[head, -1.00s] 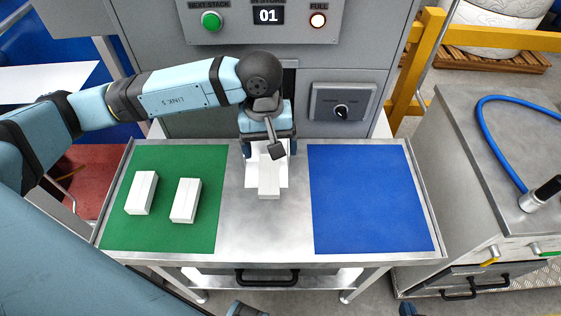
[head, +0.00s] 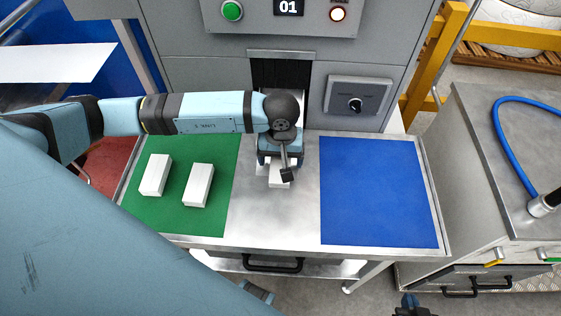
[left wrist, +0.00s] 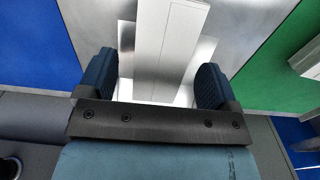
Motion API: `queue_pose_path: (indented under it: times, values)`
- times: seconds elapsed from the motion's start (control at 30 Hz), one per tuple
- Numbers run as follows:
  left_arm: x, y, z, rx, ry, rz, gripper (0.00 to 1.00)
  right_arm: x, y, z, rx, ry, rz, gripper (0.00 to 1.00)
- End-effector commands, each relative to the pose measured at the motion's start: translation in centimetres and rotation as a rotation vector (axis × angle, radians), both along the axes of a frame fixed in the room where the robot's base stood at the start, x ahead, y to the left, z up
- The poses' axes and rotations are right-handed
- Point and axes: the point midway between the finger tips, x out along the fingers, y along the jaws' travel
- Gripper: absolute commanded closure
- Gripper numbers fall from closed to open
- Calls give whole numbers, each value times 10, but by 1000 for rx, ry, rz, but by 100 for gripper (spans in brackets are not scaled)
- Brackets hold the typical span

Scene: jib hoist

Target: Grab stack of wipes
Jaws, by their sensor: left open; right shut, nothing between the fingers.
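A white block-shaped stack of wipes (head: 279,182) lies on the bare metal middle of the table, mostly hidden under my left gripper (head: 279,163) in the head view. My left gripper is open above it, pointing down. In the left wrist view the stack (left wrist: 168,45) runs between the two spread fingers (left wrist: 155,85), with gaps on both sides. Contact cannot be told. Two more white stacks (head: 155,174) (head: 198,185) lie apart on the green mat (head: 217,150). My right gripper (head: 411,301) just shows at the bottom edge, shut and empty.
A grey machine with a dark opening (head: 280,75) stands right behind the table. The blue mat (head: 378,190) on the right is empty. A metal bench (head: 505,150) with a blue hose (head: 500,130) stands further right. The table has a raised metal rim (head: 290,245).

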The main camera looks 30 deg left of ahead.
Motion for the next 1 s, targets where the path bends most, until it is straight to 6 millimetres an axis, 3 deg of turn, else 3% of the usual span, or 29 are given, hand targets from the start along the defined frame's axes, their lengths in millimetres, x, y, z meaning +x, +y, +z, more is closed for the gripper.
queue_pose_path:
  times: [0.13,0.37,0.63,1.0]
  values:
    - [0,0,-14,0,0,1,15,0,0,3,0,0,0,100]
    - [0,1,-17,0,-1,0,15,0,0,2,0,0,0,100]
    - [0,1,-16,0,-1,0,70,0,0,3,0,0,0,100]
    - [1,1,-12,0,-4,1,70,0,1,2,1,-1,1,100]
